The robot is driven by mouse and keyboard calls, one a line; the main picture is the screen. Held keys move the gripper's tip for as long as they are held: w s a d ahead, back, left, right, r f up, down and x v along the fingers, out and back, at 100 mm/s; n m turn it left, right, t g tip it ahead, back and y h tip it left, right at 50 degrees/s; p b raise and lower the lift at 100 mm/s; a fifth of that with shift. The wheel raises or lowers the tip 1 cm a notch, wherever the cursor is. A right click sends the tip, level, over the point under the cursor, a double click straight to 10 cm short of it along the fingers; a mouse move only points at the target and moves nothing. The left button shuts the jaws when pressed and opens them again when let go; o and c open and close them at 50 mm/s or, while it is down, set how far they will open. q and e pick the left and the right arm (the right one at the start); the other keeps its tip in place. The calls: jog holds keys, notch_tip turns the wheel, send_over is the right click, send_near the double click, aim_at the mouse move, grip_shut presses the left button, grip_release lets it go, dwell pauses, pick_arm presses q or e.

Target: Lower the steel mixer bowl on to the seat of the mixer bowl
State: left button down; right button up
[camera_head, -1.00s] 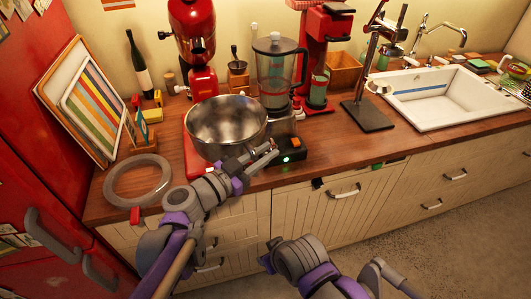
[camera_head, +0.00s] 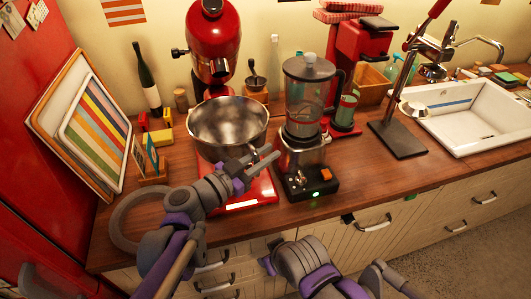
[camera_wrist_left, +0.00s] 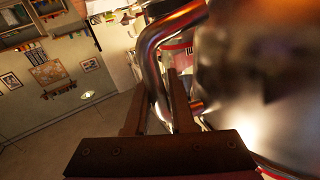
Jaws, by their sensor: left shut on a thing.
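The steel mixer bowl (camera_head: 229,128) is held upright above the counter, in front of the red mixer (camera_head: 212,45). My left gripper (camera_head: 258,163) is at the bowl's near right side. In the left wrist view the gripper (camera_wrist_left: 162,95) is shut on the bowl's curved metal handle (camera_wrist_left: 152,62), and the shiny bowl wall (camera_wrist_left: 265,80) fills the right. A red base (camera_head: 262,190) shows below and in front of the bowl. The seat is hidden behind the bowl and arm, so I cannot see the gap under the bowl.
The blender (camera_head: 304,125) stands close on the right of the bowl. A small card stand (camera_head: 150,165), trays (camera_head: 95,125) and a dark bottle (camera_head: 147,80) are left. Wooden counter (camera_head: 375,175) is clear right of the blender.

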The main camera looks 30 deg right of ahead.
pick_arm(q)
notch_tip(320, 180, down, 4)
jog(key=shift+a+f+b, duration=0.1)
jog(key=shift+f+b, duration=0.15)
jog(key=shift+b, duration=0.75)
jog(key=shift+f, duration=0.3)
dwell(1.2)
jog(key=shift+f+b, duration=0.65)
jog(key=shift+f, duration=0.7)
dwell(2.9)
jog(key=c, duration=0.7)
grip_release()
jog(key=shift+a, duration=0.1)
jog(key=v, duration=1)
jog(key=shift+a, duration=0.3)
